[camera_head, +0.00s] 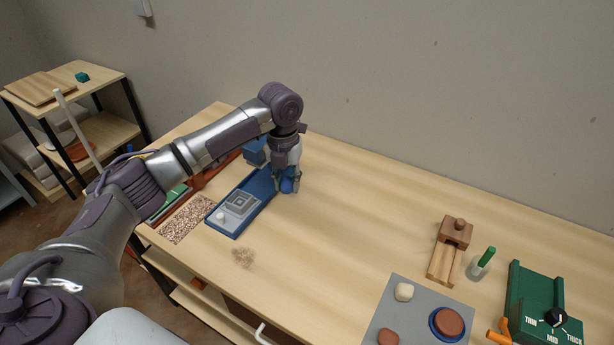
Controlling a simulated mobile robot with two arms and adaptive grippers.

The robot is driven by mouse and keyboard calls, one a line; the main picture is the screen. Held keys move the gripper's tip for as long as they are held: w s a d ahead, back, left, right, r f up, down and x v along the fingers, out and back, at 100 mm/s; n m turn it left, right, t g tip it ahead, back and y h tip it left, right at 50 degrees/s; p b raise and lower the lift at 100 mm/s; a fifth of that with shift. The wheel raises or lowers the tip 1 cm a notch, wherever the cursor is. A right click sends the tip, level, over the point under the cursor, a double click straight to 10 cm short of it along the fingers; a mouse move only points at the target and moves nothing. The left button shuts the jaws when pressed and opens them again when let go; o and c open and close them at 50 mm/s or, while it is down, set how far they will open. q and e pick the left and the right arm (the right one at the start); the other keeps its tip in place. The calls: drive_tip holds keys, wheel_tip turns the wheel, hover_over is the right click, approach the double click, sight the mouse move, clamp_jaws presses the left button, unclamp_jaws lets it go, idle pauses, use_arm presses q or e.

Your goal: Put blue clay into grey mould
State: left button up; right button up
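A blue lump, which looks like the blue clay (287,185), shows at the fingers of my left gripper (288,188). The gripper points down beside the right edge of a blue tray. The fingers are close around the lump; I cannot tell whether they grip it or whether it touches the table. The grey mould (240,204), a square block with stepped square rings, sits in the blue tray to the left of the gripper. My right gripper is not in view.
A small white knob (221,216) stands beside the mould. A speckled mat (186,218) lies left of the blue tray (264,190). At right are a grey mat (408,318) with clay lumps, a wooden tool (444,262) and a green machine (540,305). The middle of the table is clear.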

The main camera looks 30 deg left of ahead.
use_arm(q)
drive_tip(key=a, duration=0.2)
drive_tip(key=a+p, duration=0.1)
drive_tip(key=a, duration=0.4)
drive_tip(key=shift+s+p, duration=0.3)
drive_tip(key=shift+p, duration=0.1)
drive_tip(key=a+f, duration=0.1)
drive_tip(key=a, duration=0.1)
drive_tip(key=a+f, duration=0.1)
drive_tip(key=a, duration=0.2)
drive_tip(key=a+f+b, duration=0.1)
drive_tip(key=a+f, duration=0.1)
drive_tip(key=a, duration=0.1)
drive_tip(key=shift+s+a+f, duration=0.1)
drive_tip(key=shift+s+a, duration=0.05)
drive_tip(key=shift+s, duration=0.2)
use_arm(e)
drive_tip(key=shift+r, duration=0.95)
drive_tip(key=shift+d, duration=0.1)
use_arm(q)
drive_tip(key=shift+f, duration=0.35)
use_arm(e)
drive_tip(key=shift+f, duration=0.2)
use_arm(q)
drive_tip(key=shift+f+b, duration=0.9)
drive_tip(key=shift+f, duration=0.65)
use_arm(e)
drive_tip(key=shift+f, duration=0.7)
use_arm(q)
drive_tip(key=shift+f, duration=0.15)
